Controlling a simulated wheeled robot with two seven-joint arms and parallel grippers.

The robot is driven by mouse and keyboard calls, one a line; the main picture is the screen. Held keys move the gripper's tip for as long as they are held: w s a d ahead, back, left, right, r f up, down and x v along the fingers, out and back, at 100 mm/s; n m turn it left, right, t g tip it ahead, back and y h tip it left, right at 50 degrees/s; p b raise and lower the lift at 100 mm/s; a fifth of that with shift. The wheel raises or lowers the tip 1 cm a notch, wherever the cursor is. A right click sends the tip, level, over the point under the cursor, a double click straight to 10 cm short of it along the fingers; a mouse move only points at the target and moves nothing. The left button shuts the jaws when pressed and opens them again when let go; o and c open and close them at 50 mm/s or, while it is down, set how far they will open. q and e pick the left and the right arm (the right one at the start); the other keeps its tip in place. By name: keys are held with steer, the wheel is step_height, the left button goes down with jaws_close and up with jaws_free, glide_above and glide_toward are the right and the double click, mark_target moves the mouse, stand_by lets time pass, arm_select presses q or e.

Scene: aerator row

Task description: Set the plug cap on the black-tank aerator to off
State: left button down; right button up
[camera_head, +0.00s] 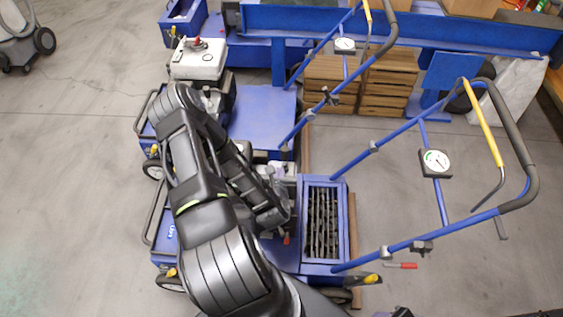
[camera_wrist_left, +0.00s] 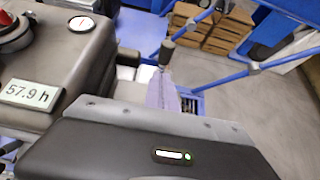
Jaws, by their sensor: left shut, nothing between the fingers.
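The aerator nearest me (camera_head: 324,262) has a blue frame, and my left arm covers most of its engine in the head view. In the left wrist view a dark tank (camera_wrist_left: 70,62) fills the left side, with a red-topped cap, a round gauge and a 57.9 h display. My left gripper (camera_head: 273,178) is over the engine area; its narrow pale fingers (camera_wrist_left: 161,88) are shut and empty. A small black knob-like piece (camera_wrist_left: 167,48) shows just beyond the fingertips. I cannot tell whether it is the plug cap, or whether it touches the fingers. The cap's setting is not readable.
A second aerator with a white tank (camera_head: 198,60) stands behind. Blue handlebars (camera_head: 400,246) with a gauge (camera_head: 435,162) reach over to the right.

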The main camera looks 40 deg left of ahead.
mark_target(285, 146)
arm_select(q)
steer(key=p+x, duration=0.1)
steer(key=x, duration=0.9)
steer(key=shift+r, duration=0.1)
steer(key=shift+r+g+h+p, duration=0.3)
steer(key=shift+g+h, duration=0.1)
steer(key=shift+g, duration=0.1)
steer(key=shift+r+g+h, duration=0.1)
steer(key=shift+g+h, duration=0.2)
